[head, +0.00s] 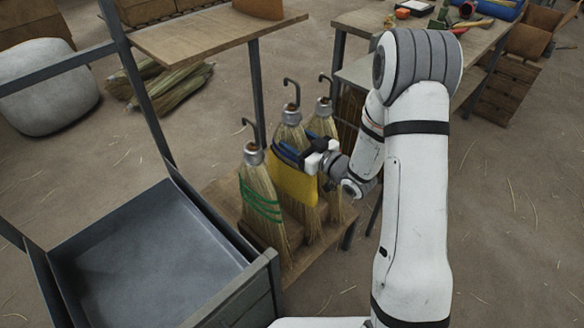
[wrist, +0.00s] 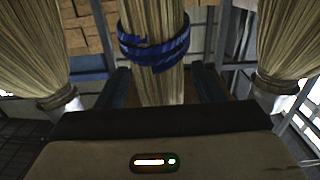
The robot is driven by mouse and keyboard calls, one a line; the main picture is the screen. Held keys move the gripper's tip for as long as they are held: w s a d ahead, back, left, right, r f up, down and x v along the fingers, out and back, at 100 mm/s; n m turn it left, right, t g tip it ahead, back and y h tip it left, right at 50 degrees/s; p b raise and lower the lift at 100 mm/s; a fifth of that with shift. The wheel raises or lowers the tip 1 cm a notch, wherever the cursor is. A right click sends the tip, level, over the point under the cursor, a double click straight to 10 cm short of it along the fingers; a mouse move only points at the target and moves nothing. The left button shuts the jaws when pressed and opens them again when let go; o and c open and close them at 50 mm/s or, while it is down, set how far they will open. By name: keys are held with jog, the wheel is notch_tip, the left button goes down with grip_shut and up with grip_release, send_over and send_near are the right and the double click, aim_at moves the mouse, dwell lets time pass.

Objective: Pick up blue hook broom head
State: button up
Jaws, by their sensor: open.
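The blue hook broom head (head: 290,135) is the middle one of three straw broom heads standing on a wooden board, with a metal collar and a dark hook on top. My gripper (head: 286,158) reaches it from the right at the height of its blue band. In the wrist view, the broom's straw (wrist: 160,88) with the blue band (wrist: 155,48) lies between my two dark fingers, one on each side. My gripper (wrist: 158,86) is open around the straw.
A green-banded broom head (head: 259,200) stands close at the left front and another broom head (head: 323,121) close behind at the right. A grey metal bin (head: 150,262) is at the lower left. A wooden shelf (head: 205,32) and workbench (head: 365,22) stand behind.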

jog(key=shift+x, duration=0.95)
jog(key=shift+c, duration=0.2)
grip_shut()
